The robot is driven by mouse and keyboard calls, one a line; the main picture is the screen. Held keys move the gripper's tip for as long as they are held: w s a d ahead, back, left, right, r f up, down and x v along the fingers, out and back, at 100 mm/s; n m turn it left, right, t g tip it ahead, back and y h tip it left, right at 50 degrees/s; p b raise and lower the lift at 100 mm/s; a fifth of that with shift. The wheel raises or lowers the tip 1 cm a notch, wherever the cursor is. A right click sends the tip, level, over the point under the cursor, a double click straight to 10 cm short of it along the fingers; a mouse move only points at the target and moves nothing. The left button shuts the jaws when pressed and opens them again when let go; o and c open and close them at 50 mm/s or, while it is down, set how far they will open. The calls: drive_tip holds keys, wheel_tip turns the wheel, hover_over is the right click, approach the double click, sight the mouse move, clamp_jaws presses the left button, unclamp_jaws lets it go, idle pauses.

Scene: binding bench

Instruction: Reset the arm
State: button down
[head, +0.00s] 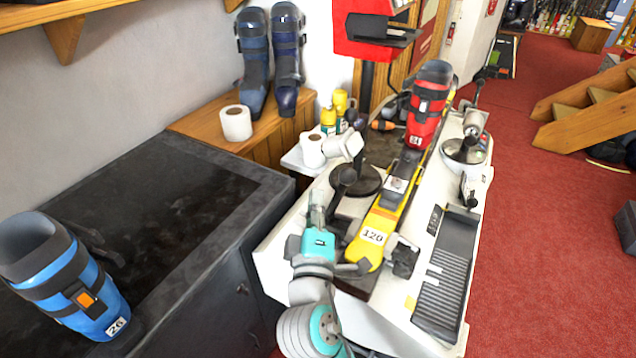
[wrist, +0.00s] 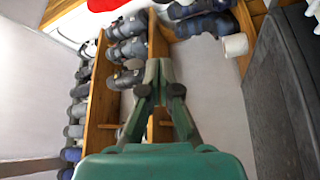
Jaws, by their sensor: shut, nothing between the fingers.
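My gripper (head: 317,207) is raised at the near left corner of the white bench (head: 275,245). Its teal body points upward in the head view. In the wrist view my gripper (wrist: 158,78) has its fingertips together with nothing between them. Behind it in that view are a pale wall and wooden shelves (wrist: 103,95) with several dark boots. The fingers look clear of them.
A yellow ski (head: 372,237) marked 120 lies along the bench with a red boot (head: 428,105) on it. A blue boot (head: 65,275) stands on the dark counter (head: 190,190). Paper rolls stand nearby. Red carpet (head: 545,230) is open at right.

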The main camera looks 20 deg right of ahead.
drive_tip(key=shift+s+a+f, duration=0.15)
drive_tip(key=shift+s+a, duration=0.15)
drive_tip(key=shift+s, duration=0.3)
drive_tip(key=s+a+f+g+y, duration=0.15)
drive_tip(key=s+f+y, duration=0.65)
drive_tip(key=s+f, duration=0.95)
drive_tip(key=s+d+f+m+g+y, duration=0.1)
drive_tip(key=s+m, duration=0.7)
drive_tip(key=s, duration=1.2)
drive_tip(key=shift+d+f+m, duration=0.15)
drive_tip(key=shift+f+m, duration=0.15)
drive_tip(key=shift+f, duration=0.1)
drive_tip(key=shift+g, duration=0.25)
